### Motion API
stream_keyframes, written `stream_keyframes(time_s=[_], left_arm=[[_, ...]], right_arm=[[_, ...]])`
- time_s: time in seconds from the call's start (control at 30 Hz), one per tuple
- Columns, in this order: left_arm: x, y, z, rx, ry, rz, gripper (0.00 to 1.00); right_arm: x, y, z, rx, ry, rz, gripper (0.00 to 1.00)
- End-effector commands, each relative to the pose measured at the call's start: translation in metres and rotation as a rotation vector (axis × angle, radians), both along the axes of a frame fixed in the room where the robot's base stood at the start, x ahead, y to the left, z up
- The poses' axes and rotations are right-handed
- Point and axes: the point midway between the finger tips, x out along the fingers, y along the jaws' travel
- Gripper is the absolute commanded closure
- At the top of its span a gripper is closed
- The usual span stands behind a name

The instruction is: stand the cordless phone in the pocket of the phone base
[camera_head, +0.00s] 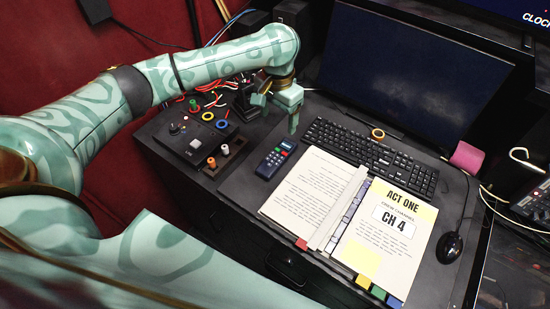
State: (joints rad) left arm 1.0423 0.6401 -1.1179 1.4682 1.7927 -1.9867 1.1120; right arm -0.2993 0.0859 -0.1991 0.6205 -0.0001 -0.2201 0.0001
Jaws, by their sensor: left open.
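The cordless phone (275,158), dark blue with a small greenish screen and a keypad, lies flat on the dark desk, left of the open script binder. My left gripper (277,110) is open and empty above the desk, beyond the phone and apart from it. A small black upright block (244,104) beside the gripper's left finger looks like the phone base. Its pocket cannot be made out, as it is dark and partly behind the gripper. My right gripper is not in view.
The open binder (300,188) fills the front of the desk, with a keyboard (362,152) behind it and a mouse (449,247) at right. A control box (195,143) with knobs and a tray of colored plugs (212,163) stand left of the phone. A monitor (415,70) rises behind.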

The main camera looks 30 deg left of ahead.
Motion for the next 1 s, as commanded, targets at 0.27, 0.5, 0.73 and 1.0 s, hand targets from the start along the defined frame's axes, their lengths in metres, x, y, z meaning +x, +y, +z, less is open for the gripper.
stream_keyframes(time_s=[0.27,0.5,0.73,1.0], left_arm=[[-0.001,0.001,-0.03,0.003,0.004,0.124,0.26],[-0.001,0.001,-0.09,0.004,0.003,0.122,0.26],[0.0,0.001,-0.112,0.004,-0.002,0.119,0.26],[0.003,0.002,-0.147,0.005,0.001,0.12,0.26]], right_arm=[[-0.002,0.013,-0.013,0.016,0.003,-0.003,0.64],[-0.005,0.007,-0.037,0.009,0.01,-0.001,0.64],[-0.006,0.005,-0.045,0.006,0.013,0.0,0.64],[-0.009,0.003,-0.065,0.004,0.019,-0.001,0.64]])
